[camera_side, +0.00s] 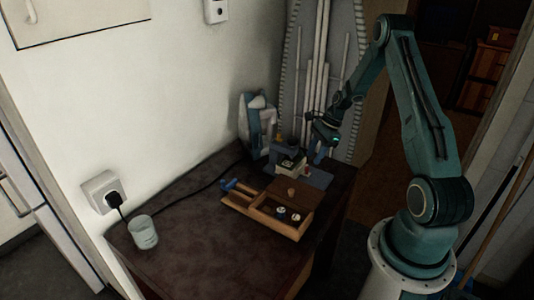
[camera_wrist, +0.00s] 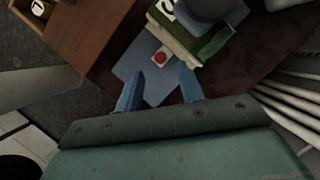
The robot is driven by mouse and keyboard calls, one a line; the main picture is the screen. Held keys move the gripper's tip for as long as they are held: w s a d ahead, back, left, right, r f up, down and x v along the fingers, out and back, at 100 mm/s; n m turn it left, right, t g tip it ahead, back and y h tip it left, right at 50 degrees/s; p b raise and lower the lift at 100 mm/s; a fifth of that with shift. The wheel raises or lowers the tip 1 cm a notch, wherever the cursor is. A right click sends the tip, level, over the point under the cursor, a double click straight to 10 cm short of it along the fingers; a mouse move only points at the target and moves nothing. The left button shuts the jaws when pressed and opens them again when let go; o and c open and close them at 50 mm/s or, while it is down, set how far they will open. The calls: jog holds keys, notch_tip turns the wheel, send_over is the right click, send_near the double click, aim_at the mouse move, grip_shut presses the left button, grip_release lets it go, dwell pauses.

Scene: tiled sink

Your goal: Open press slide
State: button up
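A small press-like device (camera_side: 290,164) with dark and cream parts stands on a blue-grey mat (camera_side: 318,178) at the back of the table. In the wrist view, a green and cream layered body (camera_wrist: 192,35), probably the same device, lies ahead of my gripper, with a red round button (camera_wrist: 160,57) at its near corner. A dark round part covers some of its top. I cannot tell which part is the slide or how it stands. My gripper (camera_wrist: 159,72) is open and empty, its two blue fingers apart above the mat. In the side view my gripper (camera_side: 320,153) is just right of the device.
A wooden tray (camera_side: 254,217) with small round items sits in front of the device; a blue-handled item lies at its left end. A glass (camera_side: 143,232) stands at the table's front left. The table's left part is mostly clear.

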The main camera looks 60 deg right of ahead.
aim_at(307, 168)
jog(key=shift+x, duration=2.65)
jog(key=shift+c, duration=0.5)
grip_shut()
